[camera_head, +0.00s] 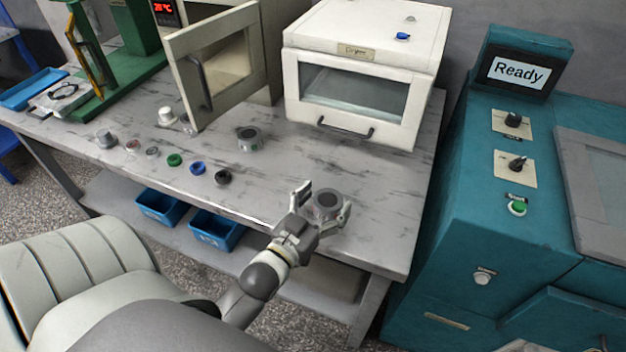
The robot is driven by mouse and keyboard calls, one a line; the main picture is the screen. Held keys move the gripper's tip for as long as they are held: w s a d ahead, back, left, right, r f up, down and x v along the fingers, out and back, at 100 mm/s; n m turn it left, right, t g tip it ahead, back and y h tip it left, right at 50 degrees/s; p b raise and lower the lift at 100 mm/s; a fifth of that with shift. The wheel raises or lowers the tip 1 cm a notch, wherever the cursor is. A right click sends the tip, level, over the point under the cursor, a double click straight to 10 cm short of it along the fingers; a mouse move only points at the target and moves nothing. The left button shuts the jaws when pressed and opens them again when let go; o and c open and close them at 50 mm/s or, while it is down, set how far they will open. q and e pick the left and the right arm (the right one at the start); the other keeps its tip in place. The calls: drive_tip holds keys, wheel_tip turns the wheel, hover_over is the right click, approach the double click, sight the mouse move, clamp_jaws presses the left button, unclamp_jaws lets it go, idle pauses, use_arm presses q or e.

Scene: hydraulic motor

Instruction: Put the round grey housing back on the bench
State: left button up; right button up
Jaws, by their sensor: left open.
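A round grey housing (326,201) with a dark round opening on top is at the right front part of the bench (390,215). It sits between the fingers of my left gripper (322,204), which is open around it. The housing looks upright and appears to rest on the bench top; the gripper hides part of its lower side. Whether either finger touches it I cannot tell. A second round grey part (248,138) stands farther back on the bench, in front of the open-doored oven. My right gripper is not in view.
A row of small parts, including a green ring (174,160), a blue ring (197,168) and a black ring (223,177), lies left. The dryer (362,60) and open oven door (218,65) stand behind. A teal machine (450,190) stands right. Bare bench surrounds the gripper.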

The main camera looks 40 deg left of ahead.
use_arm(q)
drive_tip(key=s+b, duration=0.1)
drive_tip(key=s, duration=1.1)
drive_tip(key=shift+d, duration=0.25)
